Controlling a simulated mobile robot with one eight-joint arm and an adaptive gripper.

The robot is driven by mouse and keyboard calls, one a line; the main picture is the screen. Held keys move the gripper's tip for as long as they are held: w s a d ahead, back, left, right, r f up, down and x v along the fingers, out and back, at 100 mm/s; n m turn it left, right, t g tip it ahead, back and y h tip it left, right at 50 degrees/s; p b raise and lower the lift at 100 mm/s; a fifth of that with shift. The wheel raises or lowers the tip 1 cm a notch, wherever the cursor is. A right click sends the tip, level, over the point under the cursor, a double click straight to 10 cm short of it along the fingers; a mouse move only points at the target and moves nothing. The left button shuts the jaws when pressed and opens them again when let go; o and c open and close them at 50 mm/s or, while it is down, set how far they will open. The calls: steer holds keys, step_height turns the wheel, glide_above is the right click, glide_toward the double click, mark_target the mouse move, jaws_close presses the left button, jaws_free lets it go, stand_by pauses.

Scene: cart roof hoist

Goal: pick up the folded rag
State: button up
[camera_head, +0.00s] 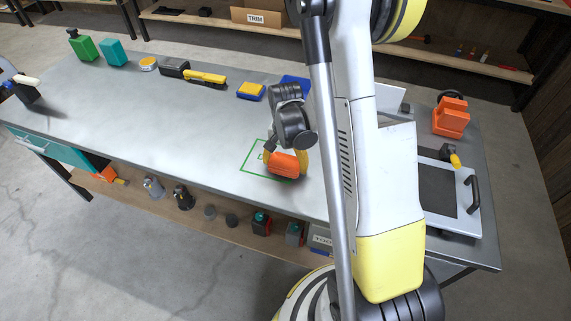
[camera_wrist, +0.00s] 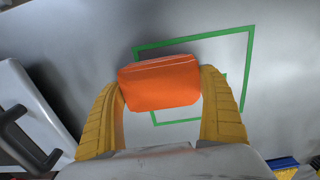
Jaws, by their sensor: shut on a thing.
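The folded rag (camera_head: 284,165) looks like an orange block with soft edges. In the wrist view the rag (camera_wrist: 160,84) sits between the two yellow fingers, which touch its left and right ends. My gripper (camera_head: 286,162) is shut on it, over the area of a green square outline (camera_head: 247,157) on the grey workbench. The outline (camera_wrist: 195,36) also shows behind the rag in the wrist view. I cannot tell clearly whether the rag touches the bench top or hangs just above it.
Along the back of the workbench (camera_head: 130,115) stand green and teal boxes (camera_head: 112,52), a yellow-black tool (camera_head: 205,78) and a blue-yellow block (camera_head: 250,91). A tray with a black handle (camera_head: 474,195) and an orange object (camera_head: 451,117) are at the right. The bench's left middle is clear.

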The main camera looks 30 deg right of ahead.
mark_target(286, 162)
step_height(286, 162, up, 4)
steer(key=shift+r+p, duration=0.2)
steer(key=shift+p, duration=0.95)
steer(key=s+d+r+p, duration=0.1)
steer(key=s+r+p, duration=0.2)
steer(key=s+r, duration=0.3)
steer(key=s, duration=0.5)
steer(key=shift+s+d, duration=0.2)
steer(key=shift+s, duration=0.1)
steer(key=shift+r, duration=0.1)
steer(key=o, duration=0.4)
steer(key=c, duration=0.4)
